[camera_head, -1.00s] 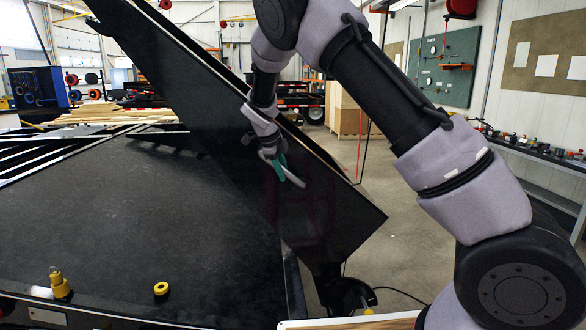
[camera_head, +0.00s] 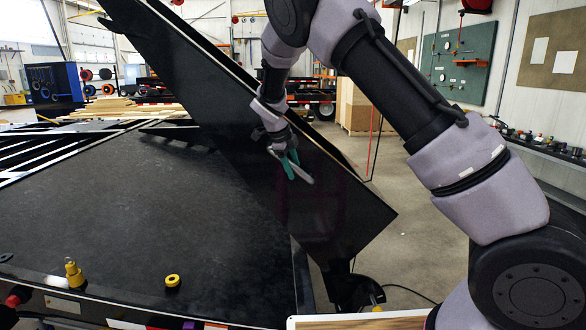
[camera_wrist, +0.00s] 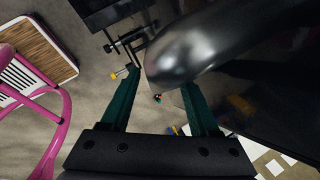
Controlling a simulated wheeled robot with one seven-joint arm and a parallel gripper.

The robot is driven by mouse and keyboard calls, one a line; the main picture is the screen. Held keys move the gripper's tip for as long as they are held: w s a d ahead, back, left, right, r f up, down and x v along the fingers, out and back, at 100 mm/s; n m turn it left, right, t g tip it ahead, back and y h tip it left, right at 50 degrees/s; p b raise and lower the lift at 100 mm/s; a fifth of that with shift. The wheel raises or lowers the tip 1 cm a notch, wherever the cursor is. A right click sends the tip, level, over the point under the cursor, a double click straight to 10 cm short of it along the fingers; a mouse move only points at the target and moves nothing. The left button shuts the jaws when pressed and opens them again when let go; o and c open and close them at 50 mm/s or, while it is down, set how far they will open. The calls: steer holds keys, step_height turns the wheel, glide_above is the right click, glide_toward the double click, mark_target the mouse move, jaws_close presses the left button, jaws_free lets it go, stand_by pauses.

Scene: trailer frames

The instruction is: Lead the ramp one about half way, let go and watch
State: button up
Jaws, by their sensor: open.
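The ramp (camera_head: 235,125) is a large black panel, raised and tilted beside the black trailer deck (camera_head: 150,215). It slopes from the upper left down to a corner at centre right. My gripper (camera_head: 292,166), with green fingers, is at the panel's face in the head view. A light curved bar there lies close to the fingertips; I cannot tell if they touch it. In the wrist view my gripper (camera_wrist: 160,82) has its fingers spread wide. A dark glossy rounded bar (camera_wrist: 190,48) passes at the fingertips, partly between them. The ramp's lower end near the hinge is partly hidden.
Yellow fittings (camera_head: 172,281) stand on the near deck edge. A dark bracket (camera_head: 355,290) and cable are at the deck's right corner. A pink tubular frame (camera_wrist: 58,110) shows at left in the wrist view. Open concrete floor (camera_head: 410,225) lies right of the ramp.

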steer(key=v, duration=1)
steer(key=shift+r, duration=0.15)
steer(key=s, duration=1.4)
steer(key=shift+d, duration=0.2)
steer(key=shift+d, duration=0.1)
